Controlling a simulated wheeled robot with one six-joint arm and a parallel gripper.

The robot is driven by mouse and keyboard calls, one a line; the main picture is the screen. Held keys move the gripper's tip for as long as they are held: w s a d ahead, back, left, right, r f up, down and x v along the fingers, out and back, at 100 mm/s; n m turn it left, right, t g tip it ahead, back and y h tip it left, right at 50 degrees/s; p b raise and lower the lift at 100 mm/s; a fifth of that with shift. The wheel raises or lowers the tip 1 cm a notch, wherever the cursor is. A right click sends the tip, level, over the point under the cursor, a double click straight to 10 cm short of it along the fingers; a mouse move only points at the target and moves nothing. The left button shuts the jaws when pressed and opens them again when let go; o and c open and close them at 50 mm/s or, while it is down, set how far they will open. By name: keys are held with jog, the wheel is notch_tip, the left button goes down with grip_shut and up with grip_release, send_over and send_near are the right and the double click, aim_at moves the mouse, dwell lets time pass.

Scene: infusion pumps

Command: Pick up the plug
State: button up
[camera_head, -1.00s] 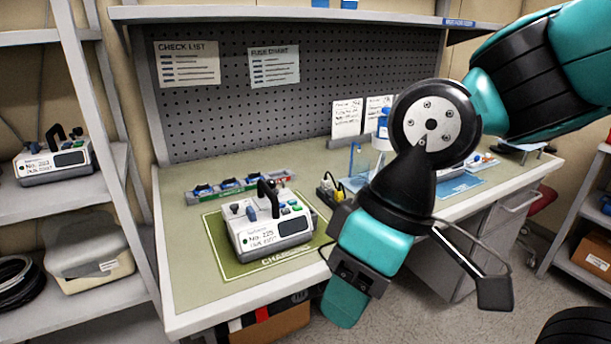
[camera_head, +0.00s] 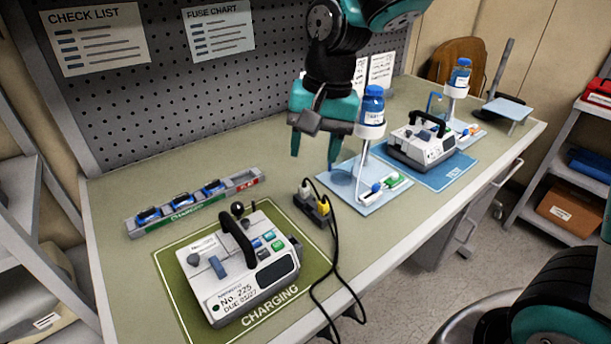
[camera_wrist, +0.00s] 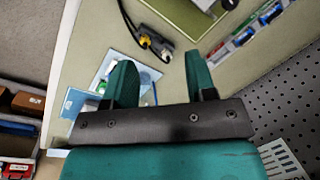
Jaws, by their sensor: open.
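A dark socket block (camera_head: 312,208) sits on the bench just right of the green charging mat. A pale grey plug (camera_head: 305,189) stands at its far end and a yellow plug (camera_head: 324,207) at its near end, with black cables leading off. Which one the task means cannot be told. In the wrist view, the yellow plug (camera_wrist: 146,41) and the block (camera_wrist: 158,47) appear beyond my fingertips. My gripper (camera_head: 315,157) is open and empty, pointing down above the bench behind the block. It also shows in the wrist view (camera_wrist: 157,64).
Pump No. 225 (camera_head: 240,268) stands on the charging mat (camera_head: 180,290). A charging rack (camera_head: 195,205) lies behind it. A blue bottle on a stand (camera_head: 371,112) is close right of my gripper. Another pump (camera_head: 420,143) sits on a blue mat farther right.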

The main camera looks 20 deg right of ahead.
aim_at(304, 182)
jog(key=w+d+f+m+h+p, duration=0.2)
jog(key=w+d+m+p, duration=0.1)
jog(key=w+m, duration=0.75)
jog(key=shift+n, duration=0.35)
jog(key=f+p, duration=0.1)
jog(key=f, duration=0.3)
jog(key=w+f+p, duration=0.1)
jog(key=f, duration=0.3)
jog(key=f+p, duration=0.1)
jog(key=f, duration=0.3)
jog(key=shift+w, duration=0.4)
jog(key=shift+w+a+f+p, duration=0.15)
jog(key=shift+f+p, duration=0.55)
jog(key=shift+f, duration=0.75)
jog(key=shift+w+a+f+p, duration=0.1)
jog(key=shift+f+p, duration=0.6)
jog(key=shift+f, duration=0.7)
grip_shut()
